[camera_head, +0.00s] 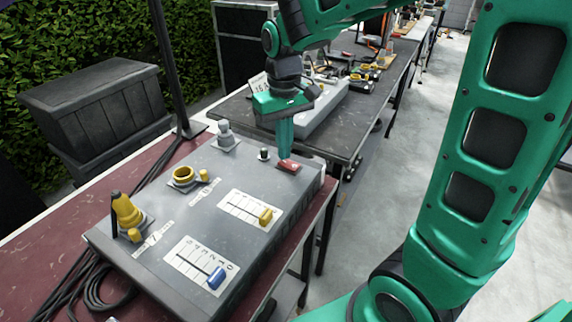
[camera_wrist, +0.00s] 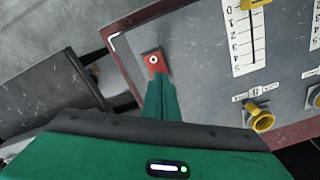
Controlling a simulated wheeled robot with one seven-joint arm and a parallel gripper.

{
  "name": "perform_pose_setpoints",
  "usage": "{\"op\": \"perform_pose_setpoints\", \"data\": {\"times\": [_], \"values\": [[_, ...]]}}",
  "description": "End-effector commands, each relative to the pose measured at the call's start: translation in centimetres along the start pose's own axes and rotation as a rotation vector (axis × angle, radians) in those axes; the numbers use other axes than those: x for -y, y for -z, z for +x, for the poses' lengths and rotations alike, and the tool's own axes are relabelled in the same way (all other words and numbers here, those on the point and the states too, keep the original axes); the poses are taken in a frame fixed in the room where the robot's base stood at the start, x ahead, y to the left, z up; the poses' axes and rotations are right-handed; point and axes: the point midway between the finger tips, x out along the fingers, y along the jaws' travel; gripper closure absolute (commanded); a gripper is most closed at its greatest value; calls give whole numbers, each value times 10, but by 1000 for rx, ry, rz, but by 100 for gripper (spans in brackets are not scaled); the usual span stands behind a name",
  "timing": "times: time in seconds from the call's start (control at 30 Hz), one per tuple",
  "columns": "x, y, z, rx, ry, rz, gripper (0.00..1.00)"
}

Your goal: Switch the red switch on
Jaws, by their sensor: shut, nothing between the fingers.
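The red switch (camera_head: 288,166) is a small red rocker at the far right corner of the grey control panel (camera_head: 150,275). In the wrist view the red switch (camera_wrist: 154,61) shows a white ring mark on its face. My gripper (camera_head: 285,157) points down with its fingers shut and empty, the tips at the red switch. In the wrist view my gripper (camera_wrist: 157,80) covers the lower part of the switch. The tips look to be touching it or just above it; I cannot tell which.
A second table (camera_head: 345,125) with equipment stands behind. The floor at right is clear.

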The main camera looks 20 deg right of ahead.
Motion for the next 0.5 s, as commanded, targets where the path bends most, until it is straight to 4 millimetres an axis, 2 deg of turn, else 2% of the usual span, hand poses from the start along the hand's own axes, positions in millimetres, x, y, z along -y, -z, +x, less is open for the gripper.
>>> {"op": "perform_pose_setpoints", "data": {"times": [0.5], "values": [[0, 0, 7, 0, 0, 0, 100]]}}
